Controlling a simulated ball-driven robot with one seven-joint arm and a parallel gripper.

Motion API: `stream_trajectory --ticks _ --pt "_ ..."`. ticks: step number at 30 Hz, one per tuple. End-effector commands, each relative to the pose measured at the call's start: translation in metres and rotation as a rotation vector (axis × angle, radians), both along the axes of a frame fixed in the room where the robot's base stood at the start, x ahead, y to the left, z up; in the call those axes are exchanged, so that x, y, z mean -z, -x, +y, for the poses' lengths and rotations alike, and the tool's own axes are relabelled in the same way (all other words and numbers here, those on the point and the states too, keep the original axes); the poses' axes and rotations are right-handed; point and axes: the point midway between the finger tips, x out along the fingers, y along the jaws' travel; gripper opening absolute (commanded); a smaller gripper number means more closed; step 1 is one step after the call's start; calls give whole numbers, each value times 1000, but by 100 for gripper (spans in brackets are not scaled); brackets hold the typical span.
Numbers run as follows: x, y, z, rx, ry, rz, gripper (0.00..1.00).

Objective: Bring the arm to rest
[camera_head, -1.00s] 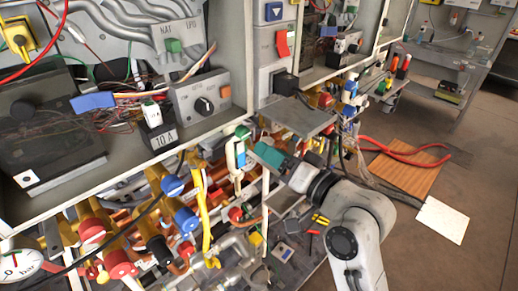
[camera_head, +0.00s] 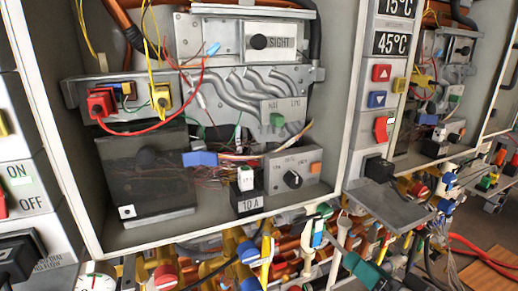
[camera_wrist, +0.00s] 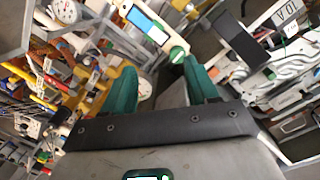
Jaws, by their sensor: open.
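My gripper (camera_wrist: 162,85) shows at the bottom of the wrist view with its two teal fingers spread apart and nothing between them. In the head view my gripper (camera_head: 363,268) is low at the bottom edge, right of centre, in front of the pipes under the heater. Most of my arm is out of the picture. A white and blue fitting with a green end (camera_head: 318,228) hangs just up and left of the gripper. It also shows ahead of the fingertips in the wrist view (camera_wrist: 150,28), apart from them as far as I can tell.
An open heater cabinet with a metal frame (camera_head: 350,100) fills the middle. A grey shelf (camera_head: 395,207) juts out right of and above my gripper. Valves, pipes and a red hose (camera_head: 480,252) crowd the lower area. A brown board (camera_head: 490,270) lies on the floor at right.

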Motion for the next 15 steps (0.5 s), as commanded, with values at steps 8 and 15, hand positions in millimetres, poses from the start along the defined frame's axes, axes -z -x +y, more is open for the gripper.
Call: stream_trajectory --ticks 8,15 --pt "161 78 -13 -44 337 510 58" --pt "257 194 -34 -141 581 970 58"
